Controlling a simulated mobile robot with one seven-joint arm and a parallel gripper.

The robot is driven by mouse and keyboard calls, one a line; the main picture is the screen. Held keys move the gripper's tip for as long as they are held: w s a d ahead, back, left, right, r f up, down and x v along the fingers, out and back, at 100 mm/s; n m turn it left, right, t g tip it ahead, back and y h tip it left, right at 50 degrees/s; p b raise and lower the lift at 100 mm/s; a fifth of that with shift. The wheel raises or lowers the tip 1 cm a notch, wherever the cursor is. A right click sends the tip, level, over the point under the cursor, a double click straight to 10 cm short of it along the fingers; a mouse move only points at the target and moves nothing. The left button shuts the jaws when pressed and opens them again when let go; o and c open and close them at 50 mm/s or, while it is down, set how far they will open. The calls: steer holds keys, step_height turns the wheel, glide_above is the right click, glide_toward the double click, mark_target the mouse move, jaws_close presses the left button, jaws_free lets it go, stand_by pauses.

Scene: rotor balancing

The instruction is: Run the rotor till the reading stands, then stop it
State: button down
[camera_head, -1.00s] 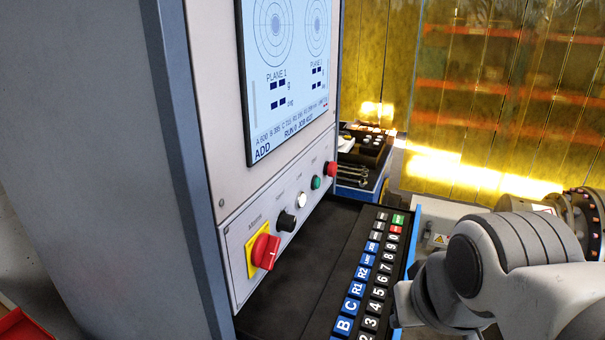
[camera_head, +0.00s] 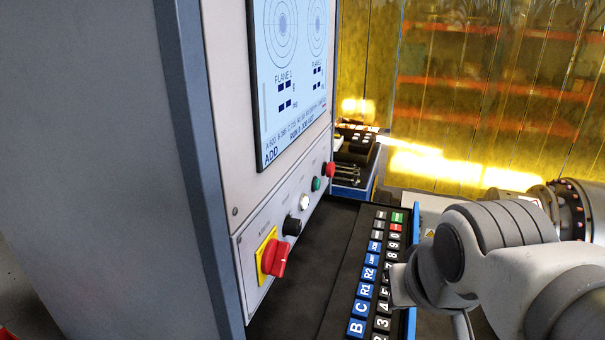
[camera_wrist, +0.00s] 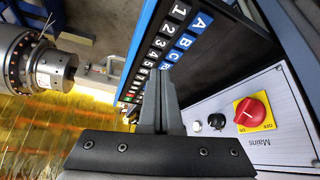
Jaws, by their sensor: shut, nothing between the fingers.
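The screen (camera_head: 292,75) shows two ringed plots, "PLANE 1", dark figure blocks and "ADD"; the small figures are unreadable. Below it are a red mains switch (camera_head: 274,258), a dark knob (camera_head: 292,227), a white button (camera_head: 305,202), a green button (camera_head: 316,184) and a red button (camera_head: 328,169). The keypad (camera_head: 370,275) has a green key (camera_head: 398,217) and a red key (camera_head: 396,227) at its far end. My gripper (camera_wrist: 160,85) is shut and empty, over the keypad in the wrist view. A bolted metal shaft end (camera_wrist: 45,65), perhaps the rotor's, shows left.
The tall grey cabinet (camera_head: 115,170) fills the left. A blue tool cart (camera_head: 352,180) with tools stands behind the panel. Yellow see-through curtains (camera_head: 450,110) hang at the back. The dark shelf (camera_head: 315,265) between panel and keys is bare.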

mark_target(317, 185)
steer(key=w+d+r+m+t+h+p, duration=0.15)
steer(key=w+d, duration=0.25)
steer(key=w, duration=0.5)
steer(key=w+d+r+m+t+p, duration=0.2)
steer(key=w+d+m+t, duration=0.1)
steer(key=w, duration=0.6)
steer(key=w+a+f+m+t+y+p, duration=0.2)
steer(key=w+a+f+t+y+p, duration=0.1)
steer(key=w+y, duration=0.5)
steer(key=shift+w+f, duration=0.5)
steer(key=shift+f, duration=0.1)
steer(key=shift+a+t, duration=0.2)
steer(key=shift+t, duration=0.05)
steer(key=w+a+b, duration=0.1)
steer(key=w+a, duration=0.2)
steer(key=a, duration=0.5)
steer(key=shift+w+b, duration=0.2)
steer(key=shift+b, duration=0.15)
steer(key=shift+w+a, duration=0.15)
steer(key=shift+a, duration=0.15)
